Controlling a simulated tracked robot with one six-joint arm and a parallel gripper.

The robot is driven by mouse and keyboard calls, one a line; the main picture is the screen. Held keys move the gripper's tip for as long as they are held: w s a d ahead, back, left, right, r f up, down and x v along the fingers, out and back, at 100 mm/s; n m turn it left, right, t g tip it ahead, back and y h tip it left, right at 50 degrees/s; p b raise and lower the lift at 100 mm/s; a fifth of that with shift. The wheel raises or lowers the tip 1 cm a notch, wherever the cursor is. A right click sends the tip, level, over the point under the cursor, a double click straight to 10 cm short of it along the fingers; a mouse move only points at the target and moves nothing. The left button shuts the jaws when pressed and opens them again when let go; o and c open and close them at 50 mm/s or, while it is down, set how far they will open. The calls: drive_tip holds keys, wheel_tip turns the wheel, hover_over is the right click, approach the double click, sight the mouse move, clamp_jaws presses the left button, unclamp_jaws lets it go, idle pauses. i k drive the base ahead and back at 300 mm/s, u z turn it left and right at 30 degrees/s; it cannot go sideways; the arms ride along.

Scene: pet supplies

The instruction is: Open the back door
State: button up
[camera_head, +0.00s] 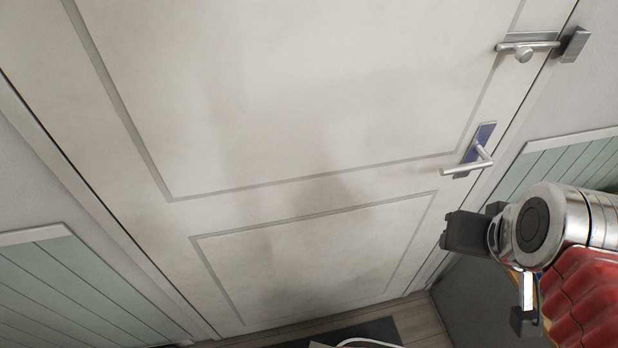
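The back door (300,110) is a pale, slightly stained panel door that fills most of the view and looks closed in its frame. Its lever handle (467,168), on a blue-and-metal plate, is on the right side and points left. Above it, a metal slide bolt (525,45) reaches from the door towards a keeper (575,45) on the frame; whether it is fully engaged is unclear. My gripper (497,276) is at the lower right, below the handle and apart from it. Its dark fingers are spread and nothing shows between them.
Pale green panelling (60,290) lines the wall at lower left, with more on the right (570,160). A dark mat (375,330) lies on the wooden floor at the door's foot. A dark grey surface (460,300) stands beside my gripper at lower right.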

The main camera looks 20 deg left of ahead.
sight(279, 162)
drive_tip(key=u, duration=0.55)
drive_tip(key=k, duration=0.5)
drive_tip(key=u, duration=0.35)
drive_tip(key=i, duration=0.5)
drive_tip(key=u, duration=0.05)
